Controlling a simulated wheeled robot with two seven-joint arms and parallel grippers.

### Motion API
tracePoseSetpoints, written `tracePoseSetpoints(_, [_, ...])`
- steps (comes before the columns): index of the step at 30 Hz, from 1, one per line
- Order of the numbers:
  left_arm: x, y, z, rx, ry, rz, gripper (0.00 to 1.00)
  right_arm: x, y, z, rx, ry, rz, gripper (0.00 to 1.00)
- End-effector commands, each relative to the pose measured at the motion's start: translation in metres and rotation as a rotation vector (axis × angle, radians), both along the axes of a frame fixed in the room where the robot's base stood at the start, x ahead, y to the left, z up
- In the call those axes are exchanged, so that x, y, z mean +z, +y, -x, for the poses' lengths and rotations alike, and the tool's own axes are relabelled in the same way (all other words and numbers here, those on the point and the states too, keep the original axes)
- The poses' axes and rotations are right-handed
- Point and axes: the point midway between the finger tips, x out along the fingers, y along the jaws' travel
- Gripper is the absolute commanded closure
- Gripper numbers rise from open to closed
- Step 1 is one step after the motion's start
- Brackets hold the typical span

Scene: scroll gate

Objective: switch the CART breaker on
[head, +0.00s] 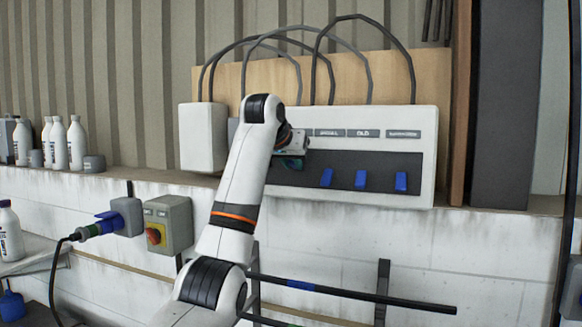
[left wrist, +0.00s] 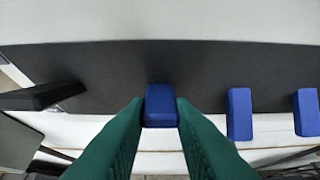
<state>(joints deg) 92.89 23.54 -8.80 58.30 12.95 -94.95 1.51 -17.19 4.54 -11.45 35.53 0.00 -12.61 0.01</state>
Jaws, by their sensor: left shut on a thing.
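The white breaker box (head: 425,150) hangs on a wooden board, with a dark strip (head: 340,160) across its front. Three blue levers show in the head view: the left one (head: 326,178), the middle one (head: 361,180) and the right one (head: 401,182). My left gripper (head: 291,160) is at the strip, left of them. In the left wrist view its green fingers are shut on a blue lever (left wrist: 160,103). Two more blue levers (left wrist: 239,113) stand to its right and a black lever (left wrist: 42,95) to its left. My arm hides part of the labels; I cannot read CART. My right gripper is not in view.
A grey box with a red and yellow knob (head: 154,236) and a grey socket with a blue plug (head: 126,217) are on the wall below left. White bottles (head: 75,143) stand on the ledge. A dark bar (head: 370,297) runs below the box.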

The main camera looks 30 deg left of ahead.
Motion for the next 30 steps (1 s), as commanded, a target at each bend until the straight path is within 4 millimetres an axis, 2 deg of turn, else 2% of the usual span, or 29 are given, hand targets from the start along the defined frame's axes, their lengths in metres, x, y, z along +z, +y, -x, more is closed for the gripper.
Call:
tracePoseSetpoints(15, [0.012,0.001,-0.005,0.000,0.151,0.038,1.00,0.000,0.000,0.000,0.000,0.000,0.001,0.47])
tracePoseSetpoints(30, [0.015,0.002,-0.007,0.001,0.219,0.052,1.00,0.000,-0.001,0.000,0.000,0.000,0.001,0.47])
